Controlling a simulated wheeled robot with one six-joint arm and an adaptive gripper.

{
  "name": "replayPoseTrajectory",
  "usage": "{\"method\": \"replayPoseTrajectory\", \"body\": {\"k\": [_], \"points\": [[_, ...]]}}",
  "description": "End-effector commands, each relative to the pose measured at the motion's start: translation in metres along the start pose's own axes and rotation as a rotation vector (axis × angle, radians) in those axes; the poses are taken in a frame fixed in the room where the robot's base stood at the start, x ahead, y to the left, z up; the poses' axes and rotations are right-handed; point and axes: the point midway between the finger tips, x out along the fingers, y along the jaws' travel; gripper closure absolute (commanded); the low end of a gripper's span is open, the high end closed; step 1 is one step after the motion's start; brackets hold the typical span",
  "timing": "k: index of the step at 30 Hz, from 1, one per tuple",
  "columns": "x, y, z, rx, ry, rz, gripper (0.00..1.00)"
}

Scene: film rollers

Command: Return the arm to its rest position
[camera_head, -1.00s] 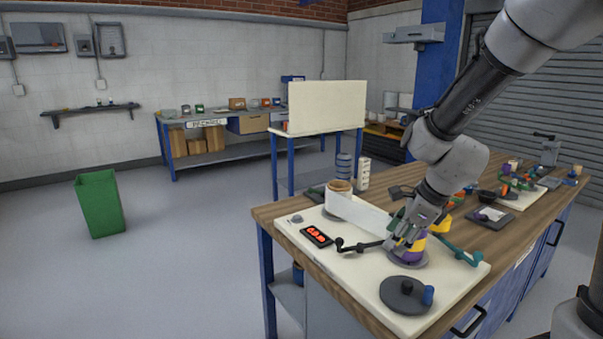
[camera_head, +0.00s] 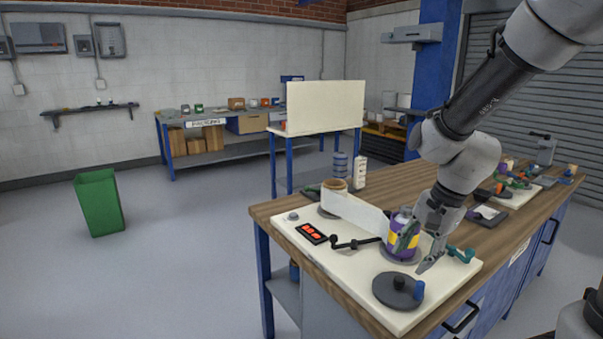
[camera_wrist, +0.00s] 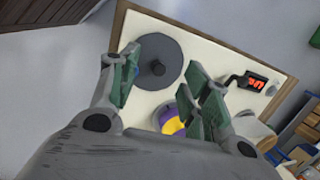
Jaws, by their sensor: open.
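My gripper (camera_head: 418,250) hangs over the front workbench with its fingers spread and nothing between them. A purple and yellow jar (camera_head: 391,247) stands upright on a grey round base on the white board (camera_head: 292,229). One green-padded finger overlaps the jar in the head view, and I cannot tell whether it touches. In the wrist view my open fingers (camera_wrist: 165,83) point over the board, and the jar (camera_wrist: 173,125) shows close to the right finger, partly hidden. My arm reaches down from the upper right.
A film roll (camera_head: 334,197) feeds a white strip toward the jar. A black crank (camera_head: 352,244), a red display (camera_head: 312,232) and a teal crank (camera_head: 463,254) are close by. More items sit farther right.

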Motion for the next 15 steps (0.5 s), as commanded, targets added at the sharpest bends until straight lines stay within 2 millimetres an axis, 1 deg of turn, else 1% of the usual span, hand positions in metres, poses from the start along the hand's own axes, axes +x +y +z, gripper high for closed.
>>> {"method": "replayPoseTrajectory", "body": {"k": [2,3,5,6,9,12,15], "points": [[-0.020,0.019,0.003,-0.221,0.007,0.029,0.53],[-0.033,0.031,0.004,-0.360,0.013,0.048,0.53],[-0.057,0.054,0.005,-0.582,0.033,0.079,0.53],[-0.073,0.069,0.005,-0.709,0.051,0.098,0.53],[-0.108,0.103,0.006,-0.930,0.110,0.143,0.53],[-0.135,0.128,0.006,-1.005,0.190,0.162,0.53],[-0.153,0.139,0.007,-0.995,0.277,0.143,0.53]]}}
